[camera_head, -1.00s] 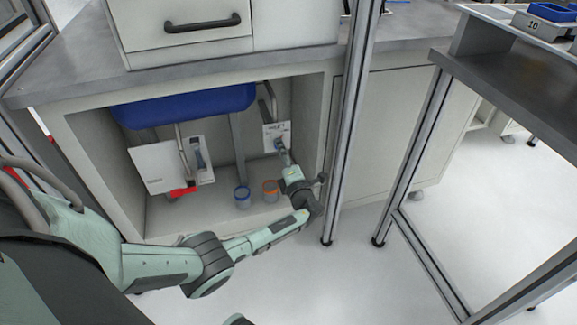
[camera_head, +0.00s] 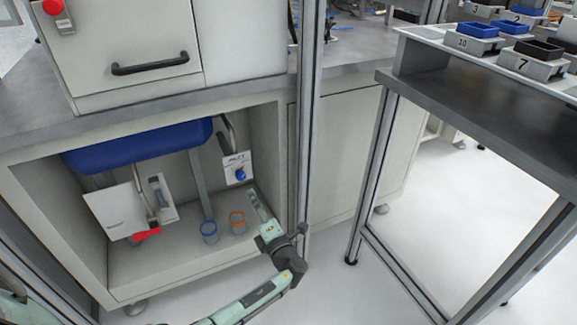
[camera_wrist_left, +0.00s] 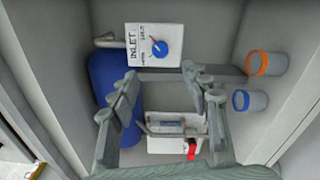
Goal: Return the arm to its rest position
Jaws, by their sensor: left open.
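My left arm (camera_head: 262,296) comes in low across the head view, pale green with dark joints. Its gripper (camera_head: 254,197) points into the open cabinet from the front right. In the left wrist view, the two fingers of my left gripper (camera_wrist_left: 157,92) are spread apart with nothing between them. Beyond them is the inlet panel with a blue knob (camera_wrist_left: 161,49), which also shows in the head view (camera_head: 239,173). The gripper is apart from the knob. My right gripper is not in view.
The cabinet (camera_head: 60,245) holds a blue basin (camera_head: 140,146), a white unit with a red part (camera_head: 120,210), and blue-rimmed (camera_head: 209,231) and orange-rimmed (camera_head: 238,221) cups. A metal post (camera_head: 306,120) stands close right of the gripper. A table (camera_head: 480,115) carries numbered bins. Floor between is clear.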

